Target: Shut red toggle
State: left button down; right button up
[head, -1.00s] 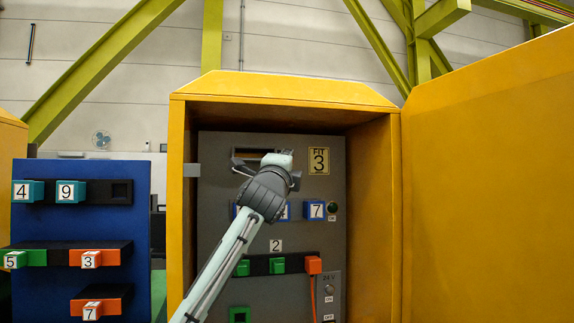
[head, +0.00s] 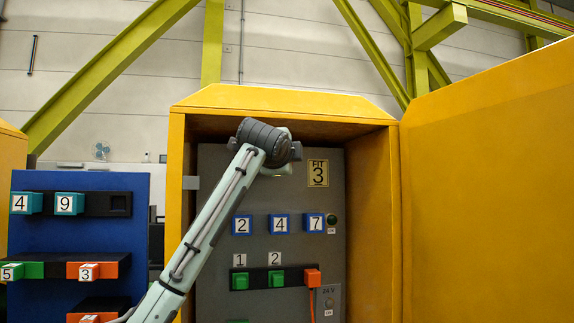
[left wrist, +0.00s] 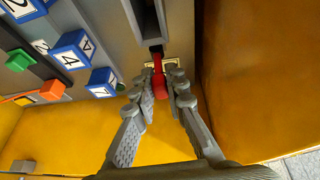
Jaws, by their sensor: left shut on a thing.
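The red toggle (left wrist: 158,80) shows in the left wrist view as a red bar with a rounded end, standing out from the dark slot area of the grey panel. My left gripper (left wrist: 161,76) is closed around it, with a finger on each side. In the head view my left wrist covers the upper part of the grey panel (head: 215,175), so the toggle and fingertips are hidden there. My right gripper is in neither view.
The open yellow cabinet (head: 385,200) surrounds the panel, its door (head: 490,180) swung to the right. Below my wrist are blue blocks (head: 280,224), green blocks (head: 277,279) and an orange block (head: 312,277). A blue board (head: 50,225) with numbered blocks stands left.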

pick_arm(q)
jog(key=c, duration=1.5)
grip_release()
jog(key=shift+c, duration=0.2)
jog(key=s+a, duration=0.1)
jog(key=s, duration=1.1)
jog(key=shift+r, duration=0.35)
